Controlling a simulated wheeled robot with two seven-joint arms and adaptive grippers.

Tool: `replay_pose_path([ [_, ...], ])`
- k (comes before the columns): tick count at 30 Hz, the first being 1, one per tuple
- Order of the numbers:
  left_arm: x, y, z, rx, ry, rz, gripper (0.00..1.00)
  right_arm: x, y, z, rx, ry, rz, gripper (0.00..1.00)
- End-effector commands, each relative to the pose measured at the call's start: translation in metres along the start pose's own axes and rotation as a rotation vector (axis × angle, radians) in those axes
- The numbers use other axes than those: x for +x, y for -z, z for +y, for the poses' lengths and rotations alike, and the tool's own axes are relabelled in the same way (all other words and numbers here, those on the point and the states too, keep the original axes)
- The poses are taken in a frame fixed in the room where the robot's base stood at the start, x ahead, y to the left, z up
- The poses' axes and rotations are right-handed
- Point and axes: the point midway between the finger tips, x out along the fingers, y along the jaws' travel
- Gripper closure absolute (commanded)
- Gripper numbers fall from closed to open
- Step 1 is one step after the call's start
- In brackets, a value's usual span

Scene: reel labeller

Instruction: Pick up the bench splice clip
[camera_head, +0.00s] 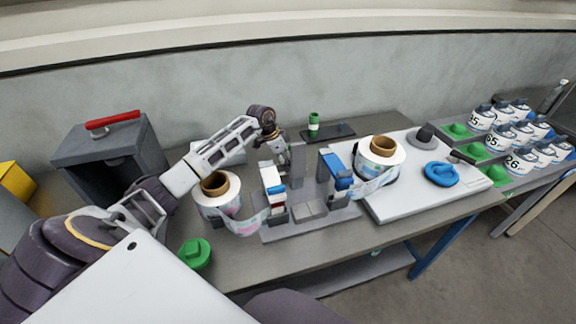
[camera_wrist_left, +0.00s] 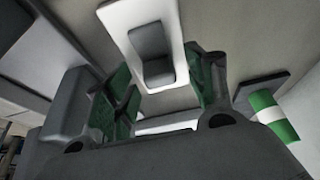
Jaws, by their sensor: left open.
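My left gripper (camera_head: 284,160) points down behind the labeller (camera_head: 310,208) in the middle of the bench. The left wrist view shows its green-padded fingers (camera_wrist_left: 165,88) apart, with nothing clamped between them. A white plate with a dark grey block (camera_wrist_left: 152,52) shows between and beyond the fingers there. I cannot tell whether this is the bench splice clip, and no part is clearly identifiable as the clip in the head view. The gripper and arm hide part of the bench behind the labeller. My right gripper is not in view.
Paper reels stand left (camera_head: 218,194) and right (camera_head: 381,157) of the labeller, with web between. A green-and-white cylinder (camera_head: 313,124) stands on a dark tray (camera_head: 340,132) behind. A grey toolbox (camera_head: 112,150) is left. A white board (camera_head: 400,206) holds a blue item (camera_head: 441,174).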

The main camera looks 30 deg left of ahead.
Motion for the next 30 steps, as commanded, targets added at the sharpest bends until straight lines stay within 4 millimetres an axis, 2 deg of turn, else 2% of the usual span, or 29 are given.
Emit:
replay_pose_path([
  [15, 0.0031, -0.0001, 0.0003, 0.001, 0.0, 0.0, 0.45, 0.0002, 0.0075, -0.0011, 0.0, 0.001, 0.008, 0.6],
  [26, 0.003, -0.0001, 0.0003, 0.001, 0.0, 0.0, 0.9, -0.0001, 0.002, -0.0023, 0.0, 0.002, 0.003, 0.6],
  [30, 0.0029, 0.0, 0.0003, 0.001, 0.0, 0.0, 0.9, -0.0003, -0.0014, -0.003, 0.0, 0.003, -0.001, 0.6],
])
